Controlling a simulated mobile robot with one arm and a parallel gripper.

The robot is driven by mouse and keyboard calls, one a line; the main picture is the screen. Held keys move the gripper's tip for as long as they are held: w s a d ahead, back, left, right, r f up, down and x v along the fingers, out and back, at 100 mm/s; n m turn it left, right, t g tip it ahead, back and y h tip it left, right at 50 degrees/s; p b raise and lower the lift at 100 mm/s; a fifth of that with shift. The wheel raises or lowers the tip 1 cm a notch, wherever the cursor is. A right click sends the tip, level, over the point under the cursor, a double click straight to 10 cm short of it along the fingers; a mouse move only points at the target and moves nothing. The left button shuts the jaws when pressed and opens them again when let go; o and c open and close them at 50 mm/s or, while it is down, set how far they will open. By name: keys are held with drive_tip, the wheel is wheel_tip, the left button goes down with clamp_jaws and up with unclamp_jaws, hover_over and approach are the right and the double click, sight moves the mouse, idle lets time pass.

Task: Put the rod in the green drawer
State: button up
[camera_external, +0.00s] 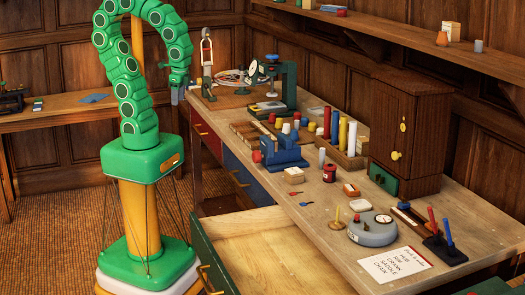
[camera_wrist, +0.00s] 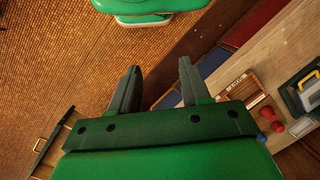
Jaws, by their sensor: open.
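The green drawer (camera_external: 208,258) is pulled open under the front of the bench, and its bare wooden inside looks empty. Several upright rods stand in a wooden holder on the bench: a red one (camera_external: 327,122), a blue one (camera_external: 335,125), a yellow one (camera_external: 342,134) and a white one (camera_external: 352,139). I cannot tell which rod the task means. My gripper (camera_external: 175,97) hangs high in front of the bench's far end, apart from the rods and the drawer. In the wrist view my gripper (camera_wrist: 160,80) has its fingers spread with nothing between them.
A blue vise (camera_external: 282,150) stands near the bench's front edge. A brown cabinet (camera_external: 405,135) stands at the back. A grey round device (camera_external: 372,229) and a paper list (camera_external: 395,264) lie near the right end. Red and blue drawers (camera_external: 240,178) are shut.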

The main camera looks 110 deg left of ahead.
drive_tip(key=shift+o, duration=0.5)
drive_tip(key=d, duration=0.1)
drive_tip(key=s+d+m, duration=0.1)
drive_tip(key=d+h, duration=0.1)
drive_tip(key=shift+s+d+m, duration=0.2)
drive_tip(key=shift+s+m, duration=0.1)
drive_tip(key=shift+m, duration=0.1)
drive_tip(key=shift+f, duration=0.1)
drive_tip(key=w+a+n+t, duration=0.1)
drive_tip(key=w+a, duration=0.1)
drive_tip(key=w, duration=0.5)
drive_tip(key=w+a+t, duration=0.1)
drive_tip(key=w+a, duration=0.2)
drive_tip(key=w, duration=0.4)
drive_tip(key=n+t+y, duration=0.2)
drive_tip(key=n+t, duration=0.2)
approach(297, 121)
wheel_tip(297, 121, down, 3)
drive_tip(key=a, duration=0.2)
drive_tip(key=shift+w+d+x, duration=0.15)
drive_tip(key=shift+d+x, duration=0.05)
drive_tip(key=shift+x, duration=1)
drive_tip(key=shift+w+d+x, duration=0.15)
drive_tip(key=shift+d+x, duration=0.05)
drive_tip(key=shift+x, duration=0.95)
drive_tip(key=shift+w+d+x, duration=0.15)
drive_tip(key=shift+d+x, duration=0.05)
drive_tip(key=shift+x, duration=1)
